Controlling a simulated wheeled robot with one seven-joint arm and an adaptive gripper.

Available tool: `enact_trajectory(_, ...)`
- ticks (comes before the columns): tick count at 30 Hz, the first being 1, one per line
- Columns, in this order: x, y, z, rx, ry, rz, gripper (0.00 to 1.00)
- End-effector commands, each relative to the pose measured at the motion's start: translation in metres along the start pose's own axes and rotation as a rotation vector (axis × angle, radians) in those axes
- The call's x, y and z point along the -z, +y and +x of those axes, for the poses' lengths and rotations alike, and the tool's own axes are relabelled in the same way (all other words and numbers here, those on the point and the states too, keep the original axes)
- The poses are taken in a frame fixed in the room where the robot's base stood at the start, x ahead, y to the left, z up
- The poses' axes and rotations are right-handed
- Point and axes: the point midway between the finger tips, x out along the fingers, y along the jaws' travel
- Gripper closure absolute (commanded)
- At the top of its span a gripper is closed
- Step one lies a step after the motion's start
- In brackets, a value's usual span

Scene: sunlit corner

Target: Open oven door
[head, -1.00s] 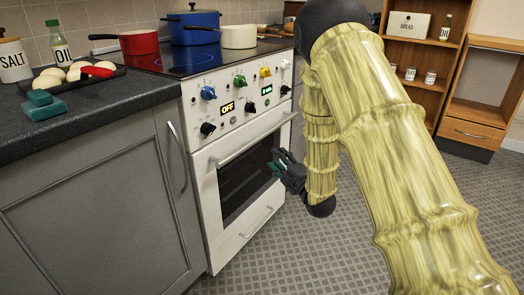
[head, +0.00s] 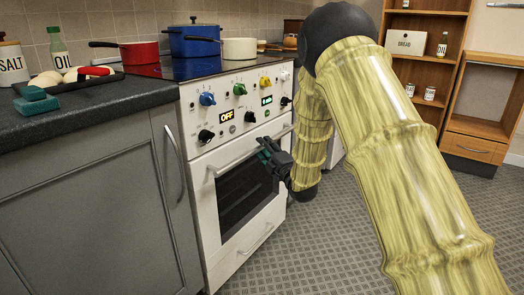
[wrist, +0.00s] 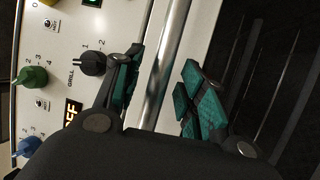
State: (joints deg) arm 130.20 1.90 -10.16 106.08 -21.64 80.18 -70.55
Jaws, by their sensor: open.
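The white oven (head: 240,150) stands in the counter run, and its door with a dark glass window (head: 247,192) looks shut. The door's long metal handle (head: 228,162) runs across its top. My gripper (head: 268,155) is at the right part of the handle, just in front of the door. In the wrist view the handle (wrist: 165,75) passes between the two open, green-padded fingers (wrist: 157,97). A gap shows between the handle and the right finger. Whether the left finger touches the handle is unclear.
Knobs and displays (head: 227,115) sit on the panel just above the handle; a black grill knob (wrist: 92,63) is close to the left finger. Pots (head: 195,40) stand on the hob. A grey cabinet (head: 95,210) is left of the oven. The floor (head: 330,245) in front is clear.

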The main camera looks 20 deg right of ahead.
Motion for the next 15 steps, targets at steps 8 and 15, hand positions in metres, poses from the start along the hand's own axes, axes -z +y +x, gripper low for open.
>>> enact_trajectory(8,0.0,0.0,0.016,-0.001,0.0,0.001,0.59)
enact_trajectory(15,0.0,0.0,0.017,0.0,0.0,0.001,0.59)
